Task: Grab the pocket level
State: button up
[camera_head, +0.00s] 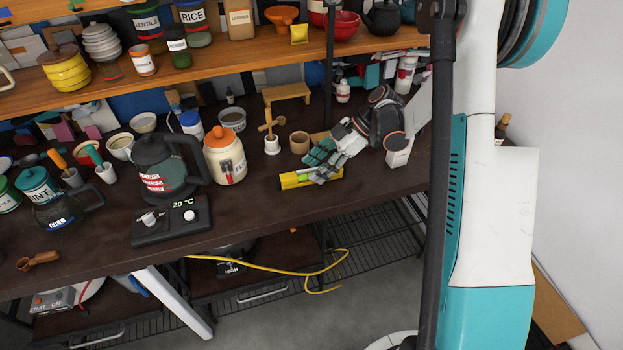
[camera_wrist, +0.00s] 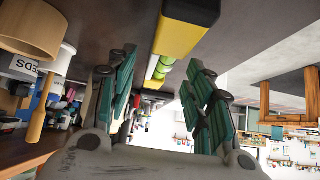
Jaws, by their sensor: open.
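The pocket level (camera_head: 290,182) is a yellow bar with a green vial and dark ends. It lies on the dark counter near its front edge. In the wrist view the level (camera_wrist: 182,38) runs from the top edge down between my fingers. My gripper (camera_head: 321,164) is open, with its teal-padded fingers at the level in the head view, covering part of its upper side. In the wrist view my gripper (camera_wrist: 160,75) has one finger on each side of the level, with gaps showing. I cannot tell whether either finger touches it.
An orange-lidded jar (camera_head: 225,158), a dark kettle (camera_head: 160,165) and a 20 °C heating plate (camera_head: 165,221) stand left of the level. A wooden cup (camera_head: 299,143) and a white box (camera_head: 398,155) are close to my gripper. Bare counter lies left of the level.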

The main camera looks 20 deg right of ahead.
jog(key=x, duration=0.2)
jog(key=shift+a+f+b, duration=0.25)
jog(key=shift+b, duration=0.05)
jog(key=shift+c, duration=0.4)
grip_shut()
jog(key=shift+r, duration=0.15)
